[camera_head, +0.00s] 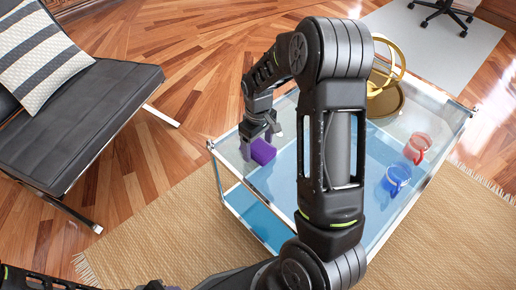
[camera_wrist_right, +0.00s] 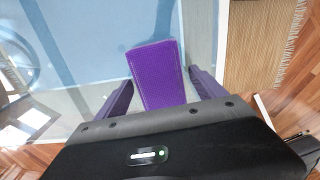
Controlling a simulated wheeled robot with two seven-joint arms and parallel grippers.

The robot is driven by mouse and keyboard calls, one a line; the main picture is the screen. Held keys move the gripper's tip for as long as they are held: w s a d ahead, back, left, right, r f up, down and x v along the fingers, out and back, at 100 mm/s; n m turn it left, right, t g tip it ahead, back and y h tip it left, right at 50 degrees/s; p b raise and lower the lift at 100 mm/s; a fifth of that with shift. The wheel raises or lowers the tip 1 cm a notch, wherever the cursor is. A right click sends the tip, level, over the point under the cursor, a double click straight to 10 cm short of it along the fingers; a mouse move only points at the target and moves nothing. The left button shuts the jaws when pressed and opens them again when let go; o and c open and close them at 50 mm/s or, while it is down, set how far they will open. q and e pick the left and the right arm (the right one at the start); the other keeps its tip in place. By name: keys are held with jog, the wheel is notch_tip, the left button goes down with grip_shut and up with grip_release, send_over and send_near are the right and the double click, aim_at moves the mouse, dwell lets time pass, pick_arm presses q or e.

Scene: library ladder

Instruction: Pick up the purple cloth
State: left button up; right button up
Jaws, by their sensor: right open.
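The purple cloth (camera_head: 262,151) looks like a small folded block on the near left end of the glass table (camera_head: 286,110). In the right wrist view the cloth (camera_wrist_right: 157,75) lies between the two fingers of my right gripper (camera_wrist_right: 160,92). The fingers stand apart on either side of it, with a gap at each side. In the head view my right gripper (camera_head: 259,138) is over the cloth, and the arm hides part of the table. My left gripper is not seen clearly; only part of my left arm shows at the bottom left.
A red mug (camera_head: 417,148) and a blue mug (camera_head: 397,178) stand at the table's right side. A gold ornament (camera_head: 386,92) stands at the back, partly behind my arm. A dark chair (camera_head: 75,120) with a striped cushion (camera_head: 42,58) is at the left. A woven rug (camera_head: 450,215) lies below.

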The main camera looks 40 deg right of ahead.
jog(key=shift+c, duration=0.4)
jog(key=c, duration=1.4)
